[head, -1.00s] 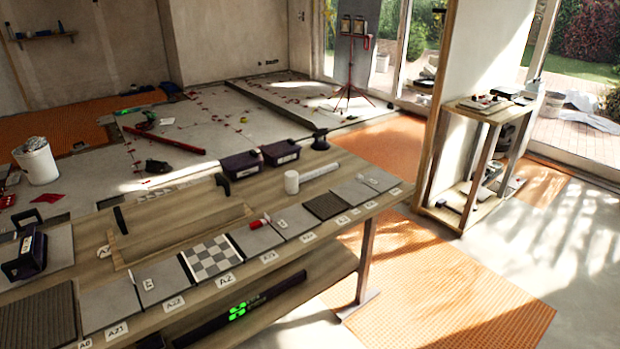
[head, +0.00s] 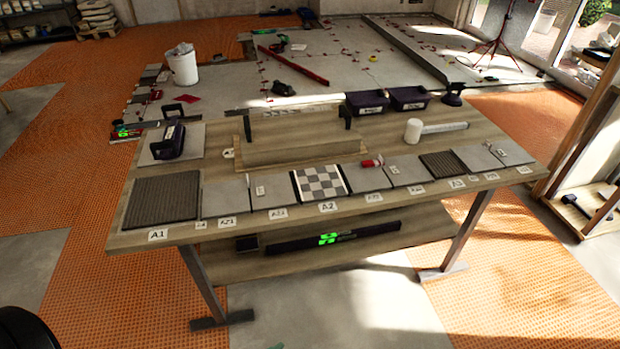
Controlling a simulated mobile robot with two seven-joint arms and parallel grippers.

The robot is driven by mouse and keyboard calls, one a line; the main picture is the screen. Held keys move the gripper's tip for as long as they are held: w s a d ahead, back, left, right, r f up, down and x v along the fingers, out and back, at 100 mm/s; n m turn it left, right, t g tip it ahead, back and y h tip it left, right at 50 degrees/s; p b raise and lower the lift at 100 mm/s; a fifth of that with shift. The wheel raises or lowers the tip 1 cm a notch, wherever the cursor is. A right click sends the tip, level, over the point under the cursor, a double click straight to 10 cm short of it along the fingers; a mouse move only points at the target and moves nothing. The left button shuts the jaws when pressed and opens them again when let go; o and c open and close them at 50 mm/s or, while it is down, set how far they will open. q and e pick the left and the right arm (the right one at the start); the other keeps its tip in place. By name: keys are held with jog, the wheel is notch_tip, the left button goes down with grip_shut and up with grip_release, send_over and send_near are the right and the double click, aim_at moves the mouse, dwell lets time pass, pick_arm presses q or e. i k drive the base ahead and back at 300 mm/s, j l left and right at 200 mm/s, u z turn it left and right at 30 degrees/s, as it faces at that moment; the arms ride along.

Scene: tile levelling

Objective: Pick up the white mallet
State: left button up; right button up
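The white mallet (head: 413,131) lies on the wooden workbench (head: 290,219), right of the middle. Its white head is at the left end and its pale handle (head: 446,127) points right along the bench. It lies behind the row of tile samples and in front of the dark bins. Nothing touches it that I can see. Neither of my grippers shows in the head view. A dark rounded shape at the bottom left corner is too little seen to name.
Tile samples with labels, among them a checkered tile (head: 320,182), line the bench's front edge. Two dark bins (head: 408,98) and a dark suction-cup-like tool (head: 453,94) stand behind the mallet. A black-handled tool (head: 170,138) stands at the left. Floor in front is clear.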

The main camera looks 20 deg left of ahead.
aim_at(415, 128)
jog(key=i+l+z, duration=0.1)
jog(key=i+l, duration=0.15)
jog(key=i, duration=0.2)
jog(key=i+l+z, duration=0.1)
jog(key=i, duration=0.3)
jog(key=i+l, duration=0.25)
jog(key=i, duration=0.2)
jog(key=l+z, duration=0.05)
